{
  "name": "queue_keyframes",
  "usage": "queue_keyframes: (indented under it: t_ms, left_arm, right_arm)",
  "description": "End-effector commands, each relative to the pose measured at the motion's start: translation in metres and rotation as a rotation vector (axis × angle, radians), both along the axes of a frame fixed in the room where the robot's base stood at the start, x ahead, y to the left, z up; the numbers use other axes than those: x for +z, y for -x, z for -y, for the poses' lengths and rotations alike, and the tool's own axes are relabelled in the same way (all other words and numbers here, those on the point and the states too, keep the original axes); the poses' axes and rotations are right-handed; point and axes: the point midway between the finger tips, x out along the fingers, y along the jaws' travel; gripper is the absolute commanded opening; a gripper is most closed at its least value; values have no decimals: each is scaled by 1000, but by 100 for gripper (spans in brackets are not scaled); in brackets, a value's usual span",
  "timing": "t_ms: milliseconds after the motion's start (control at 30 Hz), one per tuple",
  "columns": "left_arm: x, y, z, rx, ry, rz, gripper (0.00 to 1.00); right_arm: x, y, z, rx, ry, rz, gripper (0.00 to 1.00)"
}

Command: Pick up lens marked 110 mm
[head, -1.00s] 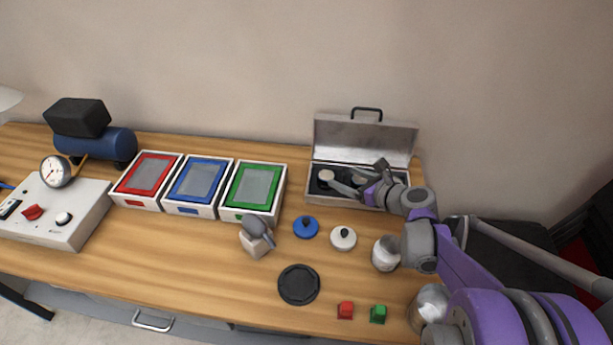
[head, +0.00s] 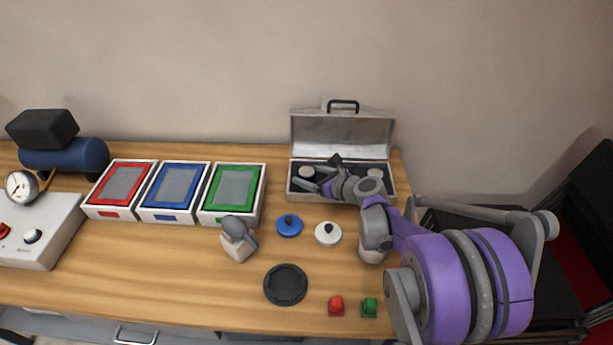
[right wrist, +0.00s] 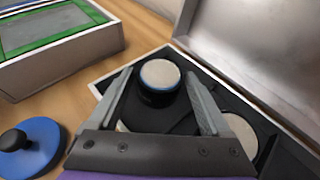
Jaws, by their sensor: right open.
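An open silver case (head: 342,130) at the back right holds round lenses with pale tops in dark foam. One lens (head: 306,172) is at its left end and another (head: 375,174) is toward its right end. No 110 mm marking is readable. My right gripper (head: 317,172) is open over the left part of the case. In the right wrist view, a black lens with a blue ring (right wrist: 160,78) shows between the open fingers (right wrist: 159,76), not visibly gripped. A second pale lens top (right wrist: 240,135) lies right of the right finger. My left gripper is out of view.
Red, blue and green framed trays (head: 232,190) stand left of the case. A blue knobbed disc (head: 289,225), a white knobbed disc (head: 328,233), a black disc (head: 285,285) and small red (head: 336,306) and green (head: 369,307) blocks lie in front.

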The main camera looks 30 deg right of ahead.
Motion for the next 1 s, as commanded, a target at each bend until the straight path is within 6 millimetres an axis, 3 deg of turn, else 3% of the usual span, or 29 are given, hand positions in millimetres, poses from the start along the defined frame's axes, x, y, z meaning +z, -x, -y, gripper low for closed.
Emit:
queue_keyframes:
  t_ms: [133, 567, 833, 1000]
  left_arm:
    - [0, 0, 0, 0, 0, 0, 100]
    - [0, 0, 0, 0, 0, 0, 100]
    - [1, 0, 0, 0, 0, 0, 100]
    - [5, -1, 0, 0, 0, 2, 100]
  right_arm:
    - [0, 0, 0, 0, 0, 0, 80]
    - [0, 0, 0, 0, 0, 0, 3]
    - [4, 0, 0, 0, 0, 0, 2]
    - [28, 1, 0, 0, 0, 0, 2]
